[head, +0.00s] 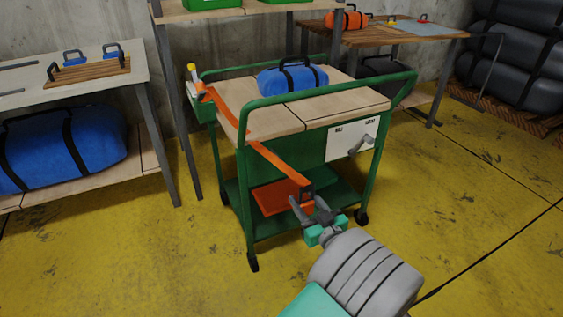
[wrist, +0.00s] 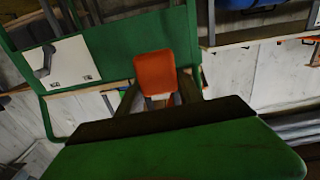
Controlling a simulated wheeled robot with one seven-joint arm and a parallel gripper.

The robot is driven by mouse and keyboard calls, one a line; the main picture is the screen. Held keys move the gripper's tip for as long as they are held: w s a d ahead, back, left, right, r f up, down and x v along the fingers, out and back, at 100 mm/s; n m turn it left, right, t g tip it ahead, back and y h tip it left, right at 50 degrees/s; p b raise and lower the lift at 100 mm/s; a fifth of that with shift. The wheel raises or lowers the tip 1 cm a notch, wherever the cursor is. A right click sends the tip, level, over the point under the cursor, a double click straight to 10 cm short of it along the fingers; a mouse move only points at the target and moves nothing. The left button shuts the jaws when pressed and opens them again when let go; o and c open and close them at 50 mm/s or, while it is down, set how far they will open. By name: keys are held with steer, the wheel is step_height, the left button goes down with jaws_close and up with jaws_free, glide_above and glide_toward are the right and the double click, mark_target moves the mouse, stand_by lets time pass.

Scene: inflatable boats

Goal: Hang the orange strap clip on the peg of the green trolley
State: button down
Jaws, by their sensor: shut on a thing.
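The green trolley (head: 244,165) stands in front of me. Its side carries a white plate (head: 341,141) with a grey peg (head: 367,140); the peg also shows at the left of the wrist view (wrist: 42,62). An orange strap (head: 262,150) runs from the trolley's upper left corner, down across its front, to my gripper (head: 308,204). My gripper is shut on the strap's clip end (head: 305,187), low in front of the trolley and below and left of the peg. Orange shows between the fingers in the wrist view (wrist: 154,73). The clip's exact shape is partly hidden by the fingers.
A blue bag (head: 291,79) lies on the trolley top. An orange-red flat thing (head: 272,198) lies on its lower shelf. A bench (head: 60,88) with a large blue bag (head: 62,148) below stands left. Yellow floor (head: 450,185) is clear at right.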

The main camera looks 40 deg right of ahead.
steer(key=w+a+f+n+y+p, duration=0.1)
steer(key=w+a+n+y, duration=0.15)
steer(key=w+a, duration=0.35)
steer(key=m+h, duration=0.2)
glide_toward(271, 157)
steer(key=shift+r+p+x, duration=0.25)
steer(key=shift+p+x, duration=0.45)
steer(key=shift+x, duration=0.45)
steer(key=shift+r+p+x, duration=0.2)
steer(key=shift+p+x, duration=0.5)
steer(key=shift+x, duration=0.45)
steer(key=shift+w+d+f+b, duration=0.2)
steer(key=shift+w+f+b, duration=0.25)
steer(key=shift+w+b, duration=0.45)
steer(key=shift+s, duration=0.15)
